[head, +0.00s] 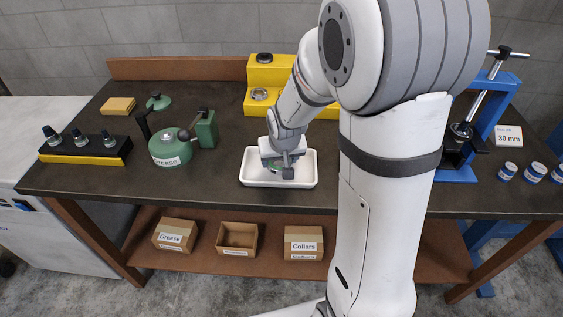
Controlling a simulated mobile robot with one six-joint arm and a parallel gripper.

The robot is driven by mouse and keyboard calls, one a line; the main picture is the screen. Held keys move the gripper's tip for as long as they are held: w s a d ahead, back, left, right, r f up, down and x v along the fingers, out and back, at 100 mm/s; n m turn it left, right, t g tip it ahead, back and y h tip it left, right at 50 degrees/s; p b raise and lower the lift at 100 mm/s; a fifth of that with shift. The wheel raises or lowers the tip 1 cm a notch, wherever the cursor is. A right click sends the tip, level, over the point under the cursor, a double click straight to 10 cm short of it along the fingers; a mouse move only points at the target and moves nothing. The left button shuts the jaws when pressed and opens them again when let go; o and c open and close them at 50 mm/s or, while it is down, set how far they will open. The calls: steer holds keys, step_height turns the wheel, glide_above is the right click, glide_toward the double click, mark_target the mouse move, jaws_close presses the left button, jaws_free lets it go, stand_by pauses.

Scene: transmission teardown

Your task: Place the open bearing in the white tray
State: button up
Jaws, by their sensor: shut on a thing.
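The white tray (248,181) lies on the dark workbench near its front edge, in the middle of the head view. My gripper (284,170) points down over the tray, with its fingertips at or just above the tray's inside. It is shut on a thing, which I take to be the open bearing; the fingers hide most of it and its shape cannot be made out. I cannot tell whether the held thing touches the tray floor. The rest of the visible tray looks empty.
A green grease pot (170,150) stands left of the tray. A yellow stand (262,75) is behind it. A blue press (492,120) and several small tins (535,173) are at right. A black-and-yellow rack (85,150) is far left.

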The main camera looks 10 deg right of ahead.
steer(key=shift+f, duration=0.9)
steer(key=shift+f, duration=0.2)
steer(key=o, duration=1.3)
steer(key=shift+r, duration=0.1)
steer(key=shift+r, duration=0.35)
steer(key=v, duration=1.2)
steer(key=shift+n+g, duration=0.3)
steer(key=shift+g, duration=0.6)
steer(key=s, duration=0.5)
steer(key=s+r, duration=0.1)
steer(key=s, duration=0.4)
steer(key=s+r, duration=0.1)
steer(key=s, duration=0.5)
steer(key=shift+d+r, duration=0.15)
steer(key=shift+d, duration=0.15)
